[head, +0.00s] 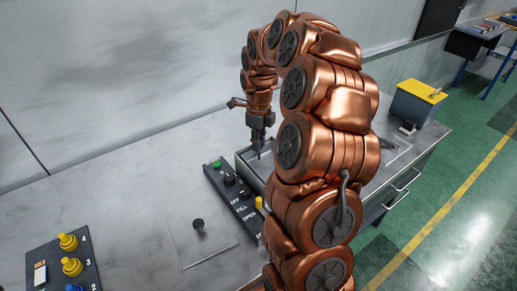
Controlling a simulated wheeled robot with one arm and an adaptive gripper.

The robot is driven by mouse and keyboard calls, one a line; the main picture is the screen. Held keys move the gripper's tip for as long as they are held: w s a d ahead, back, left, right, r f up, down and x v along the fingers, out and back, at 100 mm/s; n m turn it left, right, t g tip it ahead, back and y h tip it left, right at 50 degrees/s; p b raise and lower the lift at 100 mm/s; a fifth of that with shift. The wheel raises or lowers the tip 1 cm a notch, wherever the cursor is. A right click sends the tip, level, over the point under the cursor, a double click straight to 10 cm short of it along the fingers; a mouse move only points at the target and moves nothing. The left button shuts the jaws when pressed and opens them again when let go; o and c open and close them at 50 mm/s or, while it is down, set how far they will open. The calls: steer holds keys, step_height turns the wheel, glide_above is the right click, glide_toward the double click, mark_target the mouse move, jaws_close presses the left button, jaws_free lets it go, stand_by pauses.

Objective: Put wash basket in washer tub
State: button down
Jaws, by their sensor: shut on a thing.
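My gripper (260,148) points down over the grey box-like washer tub (243,168), at the tub's left part. It is shut on a thin upright part that looks like the handle of the wash basket. The basket's body is too small and too hidden to make out, and I cannot tell whether it touches the tub floor. My copper-coloured arm arches across the middle of the view and hides most of the tub's right and front sides.
A dark control panel (233,200) with switches stands left of the tub. A black knob (198,224) stands on a plate on the grey worktop (110,200). A button panel (66,262) lies front left. A yellow-topped box (418,100) stands behind right.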

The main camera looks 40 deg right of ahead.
mark_target(259, 159)
steer(key=shift+f+p, duration=0.5)
steer(key=shift+f, duration=1.35)
steer(key=shift+f, duration=0.1)
steer(key=c, duration=1.3)
jaws_free()
steer(key=shift+c, duration=0.2)
step_height(259, 159, up, 11)
steer(key=b, duration=0.3)
steer(key=shift+d+r, duration=0.1)
steer(key=shift+r, duration=0.5)
steer(key=shift+a, duration=0.2)
